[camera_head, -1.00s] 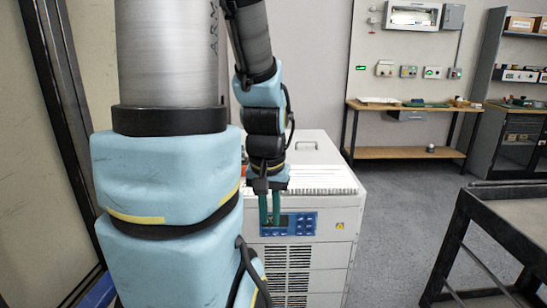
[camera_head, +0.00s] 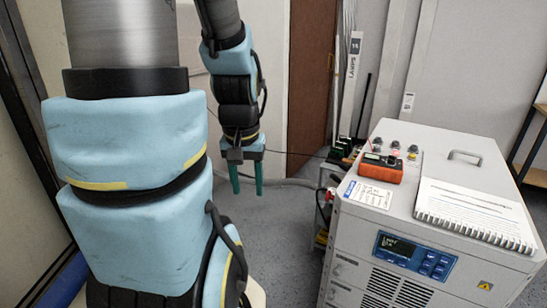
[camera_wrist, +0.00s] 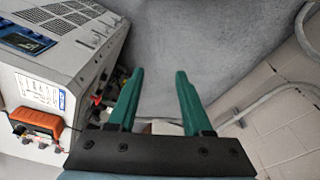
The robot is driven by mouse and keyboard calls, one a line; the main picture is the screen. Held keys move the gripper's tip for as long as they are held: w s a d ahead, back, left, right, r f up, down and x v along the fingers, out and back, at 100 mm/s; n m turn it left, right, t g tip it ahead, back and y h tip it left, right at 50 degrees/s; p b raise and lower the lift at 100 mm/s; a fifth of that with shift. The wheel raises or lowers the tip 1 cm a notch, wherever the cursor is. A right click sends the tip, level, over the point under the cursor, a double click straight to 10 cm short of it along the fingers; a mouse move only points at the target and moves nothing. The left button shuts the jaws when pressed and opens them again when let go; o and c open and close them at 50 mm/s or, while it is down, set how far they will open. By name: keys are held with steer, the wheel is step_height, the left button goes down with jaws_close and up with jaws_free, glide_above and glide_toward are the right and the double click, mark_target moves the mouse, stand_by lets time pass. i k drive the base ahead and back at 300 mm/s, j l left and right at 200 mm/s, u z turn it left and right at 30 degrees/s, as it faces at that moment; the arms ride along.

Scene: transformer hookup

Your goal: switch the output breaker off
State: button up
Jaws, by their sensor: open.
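The white cabinet (camera_head: 345,235) stands right of my gripper (camera_head: 247,188) in the head view. Its front has a blue panel (camera_head: 414,256) with a lit display and buttons. I cannot pick out an output breaker with certainty. Small dark, red and yellow fittings (camera_head: 323,215) show at the cabinet's left side, too small to identify. In the wrist view, the cabinet (camera_wrist: 85,48) is at the left, with red and black fittings beside the left finger. The two green fingers of my gripper (camera_wrist: 159,73) are apart with nothing between them. They hang over the floor, apart from the cabinet.
An orange meter (camera_head: 381,168), a spiral notebook (camera_head: 475,212) and several small knobs (camera_head: 394,147) are on the cabinet top. Cables run to its left side. Grey floor (camera_head: 285,220) is clear left of the cabinet. A brown door (camera_head: 313,75) stands behind.

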mark_target(341, 165)
steer(key=k+l+u, duration=0.1)
steer(key=l+u, duration=0.15)
steer(key=u, duration=0.25)
steer(key=k+l+u, duration=0.1)
steer(key=u, duration=0.4)
steer(key=k+l+u, duration=0.2)
steer(key=u, duration=0.3)
steer(key=k+l, duration=0.1)
